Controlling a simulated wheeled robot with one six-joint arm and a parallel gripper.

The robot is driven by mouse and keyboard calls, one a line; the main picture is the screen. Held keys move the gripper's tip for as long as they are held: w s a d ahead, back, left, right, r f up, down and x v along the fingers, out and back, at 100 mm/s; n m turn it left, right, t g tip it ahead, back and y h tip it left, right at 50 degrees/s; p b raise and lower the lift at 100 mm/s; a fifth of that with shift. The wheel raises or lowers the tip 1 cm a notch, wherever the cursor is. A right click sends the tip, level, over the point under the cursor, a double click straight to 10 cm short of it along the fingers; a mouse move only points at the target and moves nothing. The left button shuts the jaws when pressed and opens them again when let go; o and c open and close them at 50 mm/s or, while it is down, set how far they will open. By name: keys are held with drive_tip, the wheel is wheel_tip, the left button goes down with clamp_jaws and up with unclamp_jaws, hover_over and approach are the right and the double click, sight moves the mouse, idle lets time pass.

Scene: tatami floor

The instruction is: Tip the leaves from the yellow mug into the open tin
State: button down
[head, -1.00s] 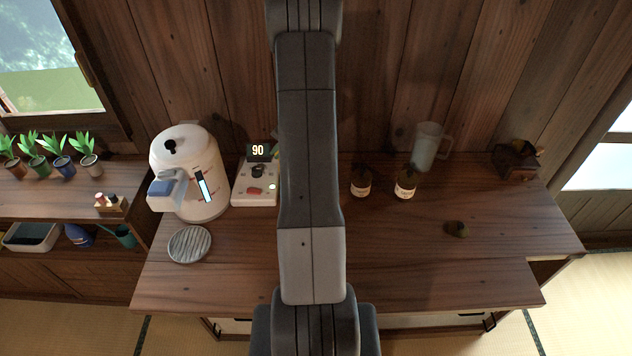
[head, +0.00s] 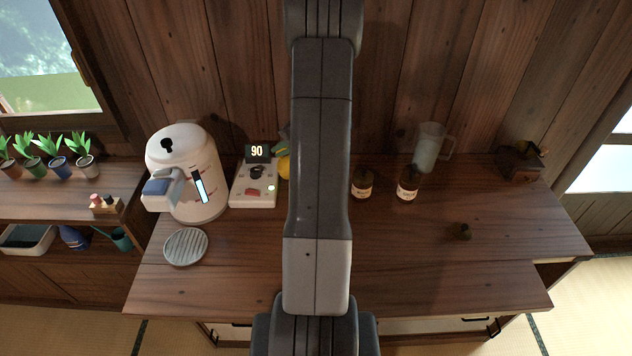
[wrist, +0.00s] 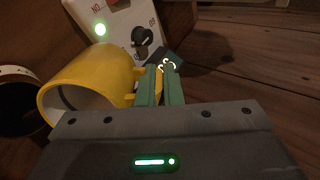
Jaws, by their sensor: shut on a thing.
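In the wrist view the green fingers of my gripper (wrist: 165,85) are shut on the handle of the yellow mug (wrist: 100,78). The mug's open mouth faces the lower left of that picture, and its pale inside shows with no leaves visible. A dark round opening with a pale rim (wrist: 18,98) lies beside the mouth at the left edge; it may be the open tin, and its contents are too dark to tell. In the head view a sliver of the yellow mug (head: 284,168) shows left of my arm, which hides the rest and most of my gripper.
The control box (head: 254,183) reading 90 stands close to the mug. The white kettle (head: 187,170) is left of it, with a round slatted coaster (head: 186,246) in front.

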drive_tip(key=shift+d+y+b, duration=0.15)
drive_tip(key=shift+y+b, duration=0.15)
drive_tip(key=shift+b, duration=0.2)
drive_tip(key=shift+s+d+r+t+y+b, duration=0.2)
drive_tip(key=shift+d+r+t+y+b, duration=0.15)
drive_tip(key=shift+d+r+t+y, duration=0.35)
idle(0.4)
drive_tip(key=shift+s+d+r+y+b, duration=0.15)
drive_tip(key=shift+y+b, duration=0.3)
drive_tip(key=shift+b, duration=0.75)
drive_tip(key=shift+s+d+r+y+b, duration=0.2)
drive_tip(key=shift+y+b, duration=0.25)
drive_tip(key=shift+b, duration=0.7)
drive_tip(key=shift+s+d+r+t+y+b, duration=0.2)
drive_tip(key=shift+d+y+b, duration=0.25)
drive_tip(key=shift+b, duration=0.5)
drive_tip(key=shift+s+d+r+t+y+b, duration=0.15)
drive_tip(key=shift+d+r+y+b, duration=0.25)
drive_tip(key=shift+b, duration=0.55)
drive_tip(key=shift+s+d+r+t+y+b, duration=0.25)
drive_tip(key=shift+d+y+b, duration=0.4)
drive_tip(key=shift+b, duration=0.75)
drive_tip(key=shift+s+d+r+t+y+b, duration=0.1)
drive_tip(key=shift+d+r+t+y+b, duration=0.15)
drive_tip(key=shift+d+y+b, duration=0.8)
